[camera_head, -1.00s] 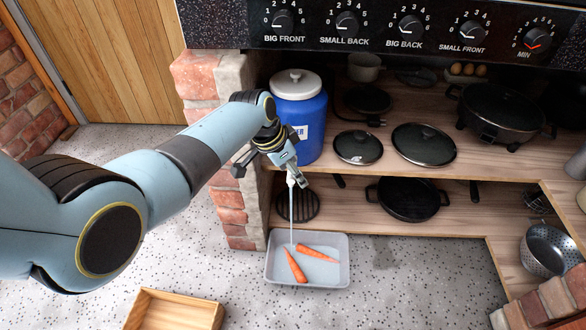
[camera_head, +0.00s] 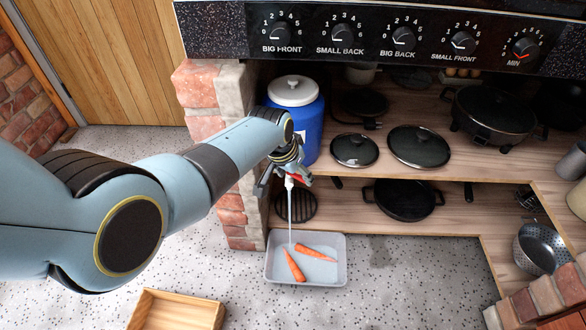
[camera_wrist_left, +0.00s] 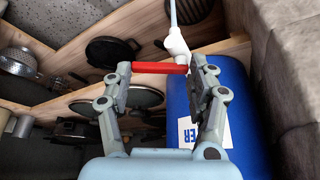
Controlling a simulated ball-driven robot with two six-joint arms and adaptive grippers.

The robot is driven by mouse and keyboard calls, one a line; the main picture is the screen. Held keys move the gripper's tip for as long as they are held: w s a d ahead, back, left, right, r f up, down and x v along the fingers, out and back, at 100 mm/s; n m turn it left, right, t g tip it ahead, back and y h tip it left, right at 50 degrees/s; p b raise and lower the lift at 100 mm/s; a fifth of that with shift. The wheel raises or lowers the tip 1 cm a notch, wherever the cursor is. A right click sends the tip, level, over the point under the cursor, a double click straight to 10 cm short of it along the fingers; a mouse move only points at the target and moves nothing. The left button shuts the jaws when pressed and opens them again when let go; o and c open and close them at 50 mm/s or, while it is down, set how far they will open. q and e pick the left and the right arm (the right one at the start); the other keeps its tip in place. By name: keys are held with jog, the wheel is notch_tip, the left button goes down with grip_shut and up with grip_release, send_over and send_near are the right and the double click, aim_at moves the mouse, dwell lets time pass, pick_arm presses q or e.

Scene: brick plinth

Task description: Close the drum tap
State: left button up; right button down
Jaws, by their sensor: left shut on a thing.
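The blue drum (camera_head: 310,133) with a white lid stands on the upper shelf behind my left forearm. It also shows in the wrist view (camera_wrist_left: 250,125). Its white tap spout (camera_wrist_left: 177,48) sticks out, with a red handle (camera_wrist_left: 158,68) spanning between my fingertips. In the head view, a thin pale stream (camera_head: 290,220) runs from the tap down to a grey tray (camera_head: 337,270). My left gripper (camera_head: 288,181) is at the tap, its fingers shut on the ends of the red handle. The gripper hides part of the tap. My right gripper is not in view.
Two carrots (camera_head: 295,267) lie in the tray on the speckled floor. A brick pillar (camera_head: 230,205) stands close to the left of my gripper. Lids (camera_head: 419,146) and pans fill the shelves to the right. A wooden box (camera_head: 177,312) sits at the front.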

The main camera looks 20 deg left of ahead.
pick_arm(q)
jog(key=n, duration=0.1)
jog(key=n+y, duration=0.1)
jog(key=shift+w+d+n, duration=0.15)
jog(key=shift+w+n, duration=0.1)
jog(key=shift+n, duration=0.15)
jog(key=shift+w+f+n+y, duration=0.15)
jog(key=shift+n+y, duration=0.15)
jog(key=shift+n, duration=0.3)
jog(key=shift+w+n+b, duration=0.1)
jog(key=shift+n+b, duration=0.2)
jog(key=shift+n, duration=0.3)
jog(key=shift+w+d+n+y, duration=0.1)
jog(key=shift+n+y, duration=0.3)
jog(key=shift+n, duration=0.1)
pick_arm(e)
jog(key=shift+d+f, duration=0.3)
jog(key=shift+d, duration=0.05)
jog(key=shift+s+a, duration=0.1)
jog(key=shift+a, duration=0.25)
pick_arm(q)
jog(key=o, duration=1.2)
